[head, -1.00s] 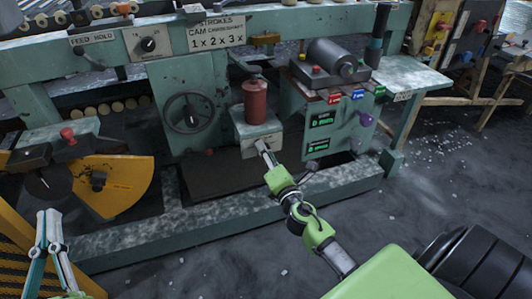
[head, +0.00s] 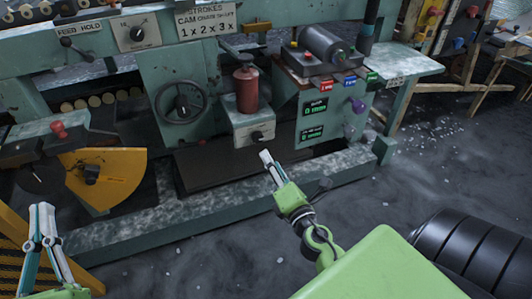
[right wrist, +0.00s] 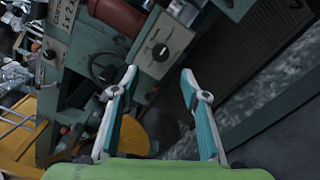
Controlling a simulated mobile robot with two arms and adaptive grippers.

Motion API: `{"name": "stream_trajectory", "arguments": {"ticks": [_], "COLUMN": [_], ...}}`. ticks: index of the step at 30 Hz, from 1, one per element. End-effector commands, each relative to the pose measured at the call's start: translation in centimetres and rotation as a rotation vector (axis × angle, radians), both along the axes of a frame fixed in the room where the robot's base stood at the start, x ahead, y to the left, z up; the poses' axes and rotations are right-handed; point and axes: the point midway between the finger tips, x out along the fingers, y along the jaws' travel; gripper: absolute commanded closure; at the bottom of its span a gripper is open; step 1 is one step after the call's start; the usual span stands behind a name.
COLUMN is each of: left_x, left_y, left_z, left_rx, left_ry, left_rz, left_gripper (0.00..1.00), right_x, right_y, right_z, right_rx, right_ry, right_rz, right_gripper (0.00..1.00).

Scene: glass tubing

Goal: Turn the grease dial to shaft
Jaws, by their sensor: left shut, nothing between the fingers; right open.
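The grease dial (head: 257,136) is a small black knob on the pale front plate of a box below a red grease cylinder (head: 246,92). In the right wrist view the dial (right wrist: 160,52) shows as a round black knob with a light mark, beyond the fingertips. Which label the mark points to is too small to read. My right gripper (head: 266,156) is just below and in front of the dial, apart from it. In the right wrist view this gripper (right wrist: 159,80) is open and empty. My left gripper (head: 42,208) is shut and empty at lower left.
A handwheel (head: 182,101) stands left of the grease box. A cabinet with green displays (head: 315,108) and a purple knob (head: 358,104) stands right. A base rail (head: 220,205) runs in front.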

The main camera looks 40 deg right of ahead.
Motion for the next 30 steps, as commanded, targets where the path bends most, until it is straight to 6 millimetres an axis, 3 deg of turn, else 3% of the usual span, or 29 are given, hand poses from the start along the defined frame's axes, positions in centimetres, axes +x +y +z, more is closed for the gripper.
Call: {"name": "stream_trajectory", "arguments": {"ticks": [8,25,30], "left_x": [0.0,0.0,0.0], "left_y": [0.0,0.0,0.0], "left_z": [0.0,0.0,0.0], "left_rx": [0.000,0.000,0.000], "left_ry": [0.000,0.000,0.000], "left_rz": [0.000,0.000,0.000], "left_gripper": [1.00,1.00,1.00], "right_x": [-1.4,-1.4,-1.0], "right_y": [0.3,0.4,1.9], "right_z": [0.0,-0.1,1.5], "right_rx": [0.000,0.000,0.123], "right_ry": [0.003,0.003,-0.051], "right_rz": [-0.001,0.001,0.036], "right_gripper": [0.59,0.59,0.59]}}
